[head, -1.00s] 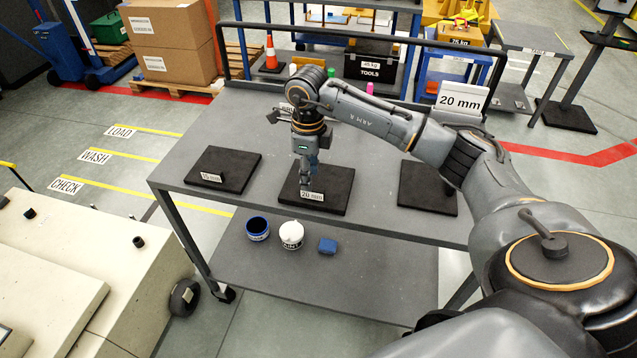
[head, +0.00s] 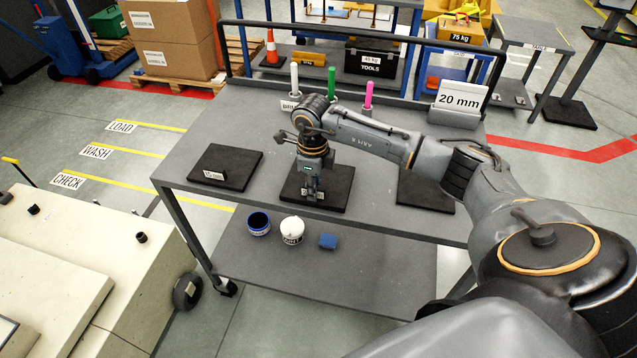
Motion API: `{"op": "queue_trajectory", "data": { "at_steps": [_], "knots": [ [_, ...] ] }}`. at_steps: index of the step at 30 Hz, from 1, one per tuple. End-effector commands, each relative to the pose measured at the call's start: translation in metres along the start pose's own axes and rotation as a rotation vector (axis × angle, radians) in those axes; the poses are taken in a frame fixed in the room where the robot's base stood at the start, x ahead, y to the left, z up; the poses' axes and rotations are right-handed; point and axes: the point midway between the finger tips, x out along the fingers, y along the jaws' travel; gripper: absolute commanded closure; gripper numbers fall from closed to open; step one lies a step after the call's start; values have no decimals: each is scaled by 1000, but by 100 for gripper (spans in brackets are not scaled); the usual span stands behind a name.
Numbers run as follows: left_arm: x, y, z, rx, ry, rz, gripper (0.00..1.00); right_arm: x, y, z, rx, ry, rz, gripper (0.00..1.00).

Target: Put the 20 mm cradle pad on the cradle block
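The 20 mm cradle pad (head: 338,186) is the middle one of three flat black pads lying on the grey cart's top shelf. My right gripper (head: 312,196) points down at its near edge, in front of its small white label. The fingertips are too small to tell whether they are open or shut, or touch the pad. The pad appears to lie flat. A pale beige body (head: 75,255) with dark pegs stands at lower left; I cannot tell if it is the cradle block. My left gripper is not in view.
A pad labelled 15 mm (head: 225,165) lies left, another pad (head: 425,193) right, partly behind my arm. A 20 mm sign (head: 460,97) and several coloured markers (head: 332,85) stand at the back.

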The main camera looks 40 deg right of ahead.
Motion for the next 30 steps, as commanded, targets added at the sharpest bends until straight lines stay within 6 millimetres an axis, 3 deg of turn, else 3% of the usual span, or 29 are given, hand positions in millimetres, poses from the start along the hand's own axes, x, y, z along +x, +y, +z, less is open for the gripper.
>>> {"op": "queue_trajectory", "data": {
  "at_steps": [17, 23, 30],
  "knots": [
    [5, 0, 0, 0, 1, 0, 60, -8, -2, 1, 1, -5, -5, 100],
    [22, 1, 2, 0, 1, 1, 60, -33, -2, 2, 0, -8, -8, 100],
    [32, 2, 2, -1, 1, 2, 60, -83, 42, 3, -5, -10, -8, 100]
  ]
}}
